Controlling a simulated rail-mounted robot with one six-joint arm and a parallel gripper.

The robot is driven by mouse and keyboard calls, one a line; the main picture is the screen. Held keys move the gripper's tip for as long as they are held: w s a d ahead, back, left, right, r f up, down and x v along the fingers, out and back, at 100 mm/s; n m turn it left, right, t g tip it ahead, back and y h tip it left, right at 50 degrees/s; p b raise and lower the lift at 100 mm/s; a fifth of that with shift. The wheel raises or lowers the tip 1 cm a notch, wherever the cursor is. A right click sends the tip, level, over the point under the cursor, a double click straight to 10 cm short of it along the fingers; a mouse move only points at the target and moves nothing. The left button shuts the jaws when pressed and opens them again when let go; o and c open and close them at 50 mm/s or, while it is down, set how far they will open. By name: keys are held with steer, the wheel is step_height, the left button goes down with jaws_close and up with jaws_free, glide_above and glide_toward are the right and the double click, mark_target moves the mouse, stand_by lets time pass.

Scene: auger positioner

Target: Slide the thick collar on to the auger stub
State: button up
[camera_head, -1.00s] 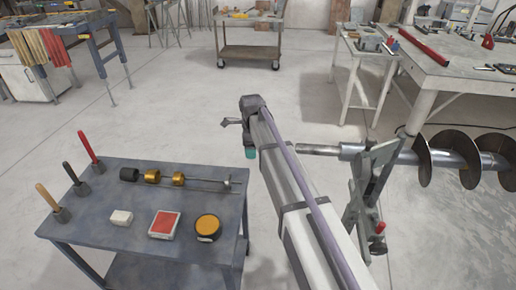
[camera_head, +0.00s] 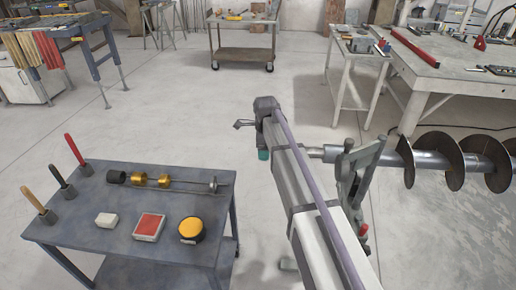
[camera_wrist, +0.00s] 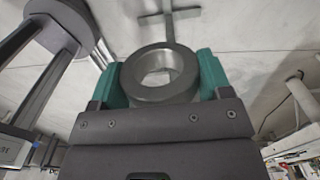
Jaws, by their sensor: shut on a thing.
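In the head view the auger (camera_head: 440,161) lies level on the right, with its plain stub (camera_head: 316,152) pointing left toward my arm. My arm covers the stub's tip. My gripper (camera_head: 264,154) shows only as a bit of teal finger left of the stub, apart from it in the picture. In the wrist view my gripper (camera_wrist: 162,82) is shut on the thick collar (camera_wrist: 160,95), a grey metal ring held between two teal fingers. Its bore faces the camera, and nothing fills it. The collar is hidden in the head view.
A stand (camera_head: 356,180) with a red knob carries the auger near the stub. A blue-grey cart (camera_head: 128,235) at lower left holds a rod with black and brass rings, handled tools, a red box and a yellow round item. Floor is open behind my arm.

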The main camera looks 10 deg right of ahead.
steer(key=shift+s+d, duration=0.2)
steer(key=shift+d, duration=0.5)
steer(key=shift+s+d, duration=0.15)
steer(key=shift+d, duration=0.55)
steer(key=shift+s+d, duration=0.35)
steer(key=shift+d, duration=1.05)
steer(key=shift+s+d, duration=0.4)
steer(key=shift+d, duration=0.95)
steer(key=shift+s+d, duration=0.35)
steer(key=shift+d, duration=1.05)
steer(key=o, duration=1.3)
step_height(320, 180, up, 11)
steer(key=p, duration=1.1)
steer(key=shift+r, duration=0.1)
steer(key=shift+f, duration=0.2)
